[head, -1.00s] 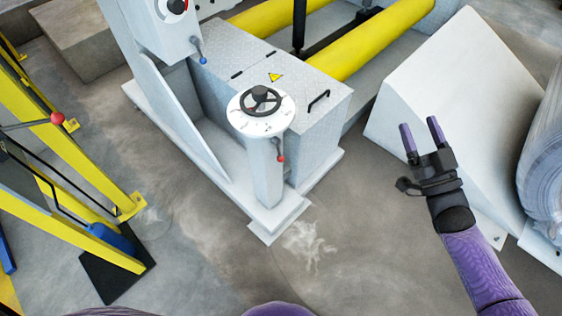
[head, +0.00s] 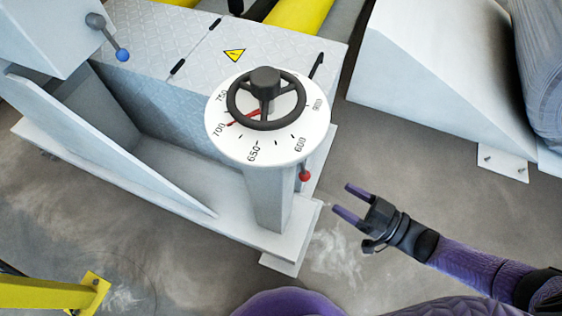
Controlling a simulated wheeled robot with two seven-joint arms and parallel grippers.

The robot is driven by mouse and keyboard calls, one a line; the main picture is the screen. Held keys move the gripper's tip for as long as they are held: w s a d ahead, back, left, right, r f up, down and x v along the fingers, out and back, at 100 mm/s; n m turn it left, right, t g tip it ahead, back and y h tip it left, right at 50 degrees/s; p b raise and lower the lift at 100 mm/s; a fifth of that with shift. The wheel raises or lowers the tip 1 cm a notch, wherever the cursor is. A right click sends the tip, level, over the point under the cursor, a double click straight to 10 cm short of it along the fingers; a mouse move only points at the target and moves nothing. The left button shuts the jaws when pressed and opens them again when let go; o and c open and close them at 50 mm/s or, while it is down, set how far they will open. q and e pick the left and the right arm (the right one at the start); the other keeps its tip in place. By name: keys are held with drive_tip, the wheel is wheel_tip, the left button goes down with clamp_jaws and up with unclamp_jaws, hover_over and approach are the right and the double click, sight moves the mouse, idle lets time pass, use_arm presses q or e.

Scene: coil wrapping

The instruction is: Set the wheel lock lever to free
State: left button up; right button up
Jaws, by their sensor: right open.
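A black handwheel (head: 266,98) sits on a white round dial (head: 240,146) with numbers from about 600 to 900 and a red pointer near 700. The dial tops a grey pedestal (head: 268,205). A small lever with a red knob (head: 305,176) hangs on the pedestal's right side, below the dial; its upper end is partly hidden. My right gripper (head: 341,201) is open and empty, a little below and right of the red knob, not touching it. My left gripper is not in view.
A blue-knobbed lever (head: 122,54) is on the grey machine at upper left. A box with a yellow warning sign (head: 234,55) stands behind the dial. A white wedge block (head: 440,75) is at upper right. The floor (head: 400,180) around my right gripper is clear.

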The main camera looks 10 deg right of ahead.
sight(309, 176)
drive_tip(key=shift+b+x, duration=1.05)
drive_tip(key=shift+x, duration=3.7)
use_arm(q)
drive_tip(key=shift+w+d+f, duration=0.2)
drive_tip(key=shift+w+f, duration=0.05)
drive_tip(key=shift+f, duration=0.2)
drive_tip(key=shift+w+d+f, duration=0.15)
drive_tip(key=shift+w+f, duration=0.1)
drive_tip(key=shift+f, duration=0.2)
use_arm(e)
drive_tip(key=shift+r, duration=0.1)
clamp_jaws()
